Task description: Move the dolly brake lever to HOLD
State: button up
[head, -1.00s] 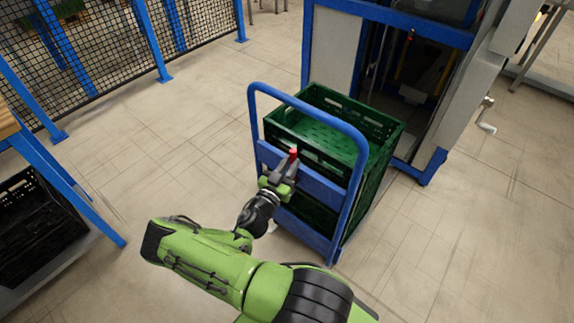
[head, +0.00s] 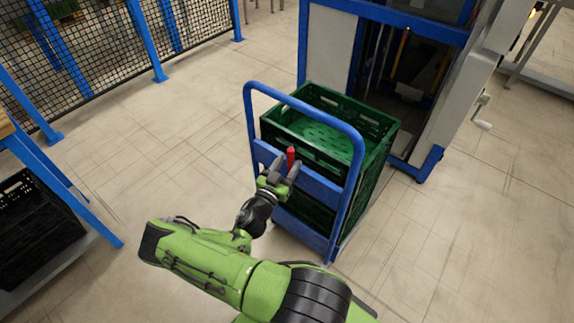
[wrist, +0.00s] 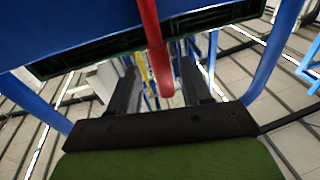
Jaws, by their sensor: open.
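The blue dolly (head: 345,207) stands on the floor with its push handle towards me and carries green crates (head: 330,150). The red brake lever (head: 291,157) shows at the dolly's handle-side panel, standing up just beyond my gripper (head: 279,172). In the wrist view the red lever (wrist: 155,50) comes down from the top, and its end lies between the two dark fingers of my gripper (wrist: 160,85). The fingers are open, with a visible gap on each side of the lever. The HOLD marking cannot be seen.
A blue-framed machine (head: 375,80) with a grey side stands behind the dolly. A blue rack (head: 60,185) with a black crate (head: 35,225) is at the left. A mesh fence (head: 90,45) runs at the back left. The floor between rack and dolly is clear.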

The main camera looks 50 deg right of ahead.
jog(key=p+v, duration=0.2)
jog(key=v, duration=1.3)
jog(key=shift+a, duration=0.4)
jog(key=s+a+r+n+y+p, duration=0.3)
jog(key=a+r+n+y+p, duration=0.1)
jog(key=r, duration=0.9)
jog(key=s+a+r+n+y+p, duration=0.4)
jog(key=a+r+n+y, duration=0.2)
jog(key=r, duration=0.7)
jog(key=s+a+r+n+t+y+p, duration=0.1)
jog(key=s+a+r+n+y+p, duration=0.3)
jog(key=r+y, duration=0.4)
notch_tip(320, 180, up, 6)
jog(key=shift+a+f+n+y, duration=0.15)
jog(key=shift+a+n+y, duration=0.3)
jog(key=shift+n, duration=0.35)
jog(key=shift+a, duration=0.1)
